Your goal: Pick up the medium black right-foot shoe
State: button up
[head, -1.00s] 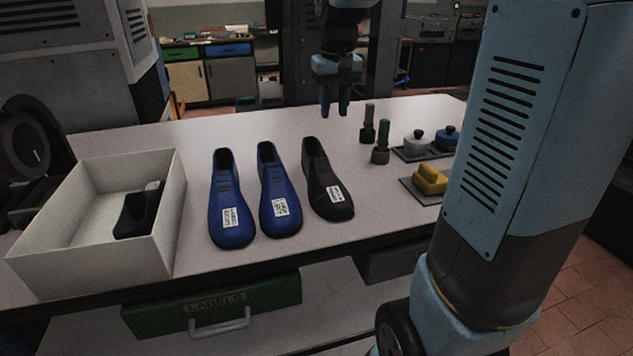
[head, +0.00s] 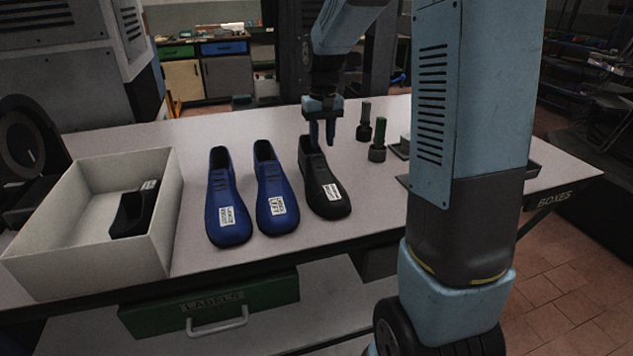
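A black shoe (head: 323,184) with a white label on its toe stands on the table, right of two blue shoes. The label text is too small to read surely. Another black shoe (head: 133,210) with a white label lies inside the white box at the left, partly hidden by the box wall. My gripper (head: 322,143) points down over the heel end of the black shoe on the table. Its two fingers are apart with a gap between them. Whether they touch the shoe's opening, I cannot tell.
Two blue labelled shoes, one (head: 228,196) and another (head: 272,188), stand close left of the black shoe. The white box (head: 75,245) is at the left. Two dark stamp-like tools, one (head: 364,124) and another (head: 378,142), stand just right of my gripper. My arm hides the table's right part.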

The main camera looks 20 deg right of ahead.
aim_at(324, 155)
jog(key=shift+d+f, duration=0.15)
jog(key=shift+f, duration=1.3)
jog(key=shift+d+f, duration=0.15)
jog(key=shift+f, duration=1.3)
jog(key=shift+c, duration=0.5)
grip_shut()
